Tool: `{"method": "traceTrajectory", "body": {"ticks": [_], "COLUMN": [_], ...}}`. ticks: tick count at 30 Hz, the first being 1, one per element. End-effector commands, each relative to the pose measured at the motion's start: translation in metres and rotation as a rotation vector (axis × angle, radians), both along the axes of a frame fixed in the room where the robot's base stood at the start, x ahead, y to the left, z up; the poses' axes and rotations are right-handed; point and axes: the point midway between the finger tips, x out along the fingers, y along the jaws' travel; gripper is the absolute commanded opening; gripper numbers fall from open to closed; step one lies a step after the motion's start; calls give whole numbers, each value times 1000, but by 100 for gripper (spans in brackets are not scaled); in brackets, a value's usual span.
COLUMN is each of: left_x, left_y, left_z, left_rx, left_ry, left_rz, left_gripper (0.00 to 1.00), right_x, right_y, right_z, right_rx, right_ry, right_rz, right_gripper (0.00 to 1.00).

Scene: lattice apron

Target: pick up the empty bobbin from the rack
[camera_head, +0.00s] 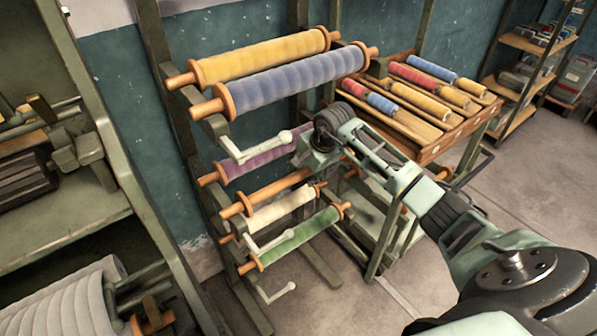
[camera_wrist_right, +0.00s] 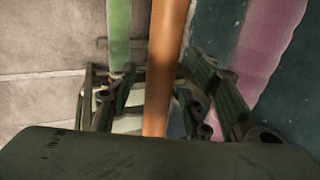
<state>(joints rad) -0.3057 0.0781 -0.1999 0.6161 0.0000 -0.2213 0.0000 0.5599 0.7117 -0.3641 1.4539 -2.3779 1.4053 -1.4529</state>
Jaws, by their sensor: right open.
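The empty bobbin (camera_head: 268,193) is a bare orange-brown wooden roller on the rack (camera_head: 183,118), between the purple roll (camera_head: 255,162) and the cream roll (camera_head: 280,211). My right gripper (camera_head: 305,160) is at the rack near the bobbin's right end, which it partly hides. In the right wrist view the bobbin (camera_wrist_right: 168,55) runs between the two spread fingers of my right gripper (camera_wrist_right: 155,95). The fingers are open; whether either touches the bobbin I cannot tell. My left gripper is not in view.
Yellow (camera_head: 262,57) and blue (camera_head: 290,84) rolls lie above on the rack, a green roll (camera_head: 300,236) below. White cranks (camera_head: 258,146) stick out in front. A wooden tray table (camera_head: 440,145) with several small rolls stands right. A green machine frame (camera_head: 125,190) stands left.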

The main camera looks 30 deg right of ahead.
Motion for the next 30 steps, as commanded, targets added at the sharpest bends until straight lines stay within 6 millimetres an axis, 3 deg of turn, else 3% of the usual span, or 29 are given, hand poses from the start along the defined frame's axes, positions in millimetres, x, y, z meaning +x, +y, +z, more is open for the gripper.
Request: {"method": "traceTrajectory", "body": {"ticks": [3, 8, 24, 30], "left_x": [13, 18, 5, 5], "left_y": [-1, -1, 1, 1], "left_z": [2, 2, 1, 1], "left_rx": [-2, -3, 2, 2], "left_ry": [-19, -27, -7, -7], "left_rz": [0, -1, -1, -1], "left_gripper": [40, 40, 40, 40], "right_x": [2, 2, 2, 2], "right_y": [0, 0, 0, 0], "right_z": [-5, -5, -4, -3], "right_rx": [-1, -1, 0, 1], "right_ry": [0, -1, -1, -3], "right_rz": [0, 0, 0, -1], "right_gripper": [45, 45, 0, 0]}}
